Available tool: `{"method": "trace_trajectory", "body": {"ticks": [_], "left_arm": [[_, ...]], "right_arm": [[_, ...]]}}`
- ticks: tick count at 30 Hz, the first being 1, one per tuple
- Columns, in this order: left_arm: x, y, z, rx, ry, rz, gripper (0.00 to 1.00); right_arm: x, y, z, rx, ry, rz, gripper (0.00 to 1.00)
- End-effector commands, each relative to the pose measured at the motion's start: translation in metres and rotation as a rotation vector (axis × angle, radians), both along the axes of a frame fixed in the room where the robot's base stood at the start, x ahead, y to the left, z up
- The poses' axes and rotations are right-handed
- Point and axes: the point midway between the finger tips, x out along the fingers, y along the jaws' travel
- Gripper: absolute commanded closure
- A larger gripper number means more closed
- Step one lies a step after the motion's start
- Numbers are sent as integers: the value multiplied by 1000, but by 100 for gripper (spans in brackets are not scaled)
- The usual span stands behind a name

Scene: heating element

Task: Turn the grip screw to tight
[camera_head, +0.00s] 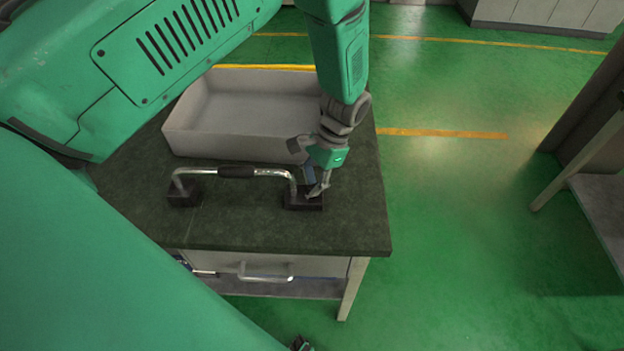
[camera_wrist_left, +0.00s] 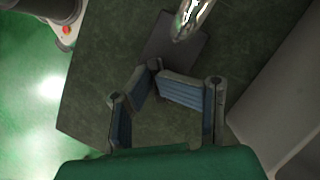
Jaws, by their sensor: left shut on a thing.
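The heating element on the dark table is a curved metal bar with a black grip (camera_head: 237,172), standing on a left black block (camera_head: 184,194) and a right black block (camera_head: 296,203). My left gripper (camera_head: 313,191) reaches down from above to the right block, its fingertips at the block's top. In the left wrist view its two blue-padded fingers (camera_wrist_left: 153,68) come together at the edge of the black block (camera_wrist_left: 181,52), beside the metal bar (camera_wrist_left: 194,18). The grip screw is not clearly visible; the fingertips cover the spot where they close. My right gripper is not clearly in view.
A pale grey open tray (camera_head: 245,137) stands behind the element on the table (camera_head: 345,232). It also shows at the right in the left wrist view (camera_wrist_left: 287,105). The tabletop right of the blocks is clear.

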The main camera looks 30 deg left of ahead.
Motion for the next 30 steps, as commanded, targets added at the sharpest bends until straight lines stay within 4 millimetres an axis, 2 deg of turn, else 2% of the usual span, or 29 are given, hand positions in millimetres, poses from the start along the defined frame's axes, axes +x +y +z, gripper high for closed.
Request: {"method": "trace_trajectory", "body": {"ticks": [16, 30], "left_arm": [[-3, -1, 1, 0, 3, -486, 100], [-2, 0, 0, 0, 2, -682, 100]], "right_arm": [[0, 0, 19, 0, 0, 0, 54], [0, 0, 25, 0, 0, 0, 54]]}}
